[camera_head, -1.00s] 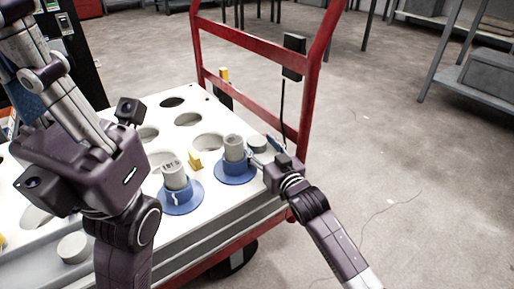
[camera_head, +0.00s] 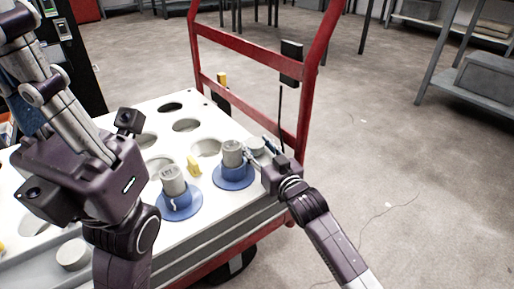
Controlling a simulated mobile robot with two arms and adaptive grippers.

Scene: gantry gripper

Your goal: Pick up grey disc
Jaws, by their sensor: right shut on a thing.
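A grey disc (camera_head: 256,145) is at the far right edge of the white board, just behind a grey cylinder. My right gripper (camera_head: 262,151) is shut on it from the right; its fingers partly hide the disc. I cannot tell whether the disc touches the board. A second grey disc (camera_head: 73,254) lies at the near left, apart from both grippers.
Two grey cylinders (camera_head: 232,154) (camera_head: 173,181) stand in blue flanged holders on the white board (camera_head: 215,212), with a yellow piece (camera_head: 194,165) beside them. The board has several round holes. A red cart frame (camera_head: 300,125) rises behind. Open floor lies to the right.

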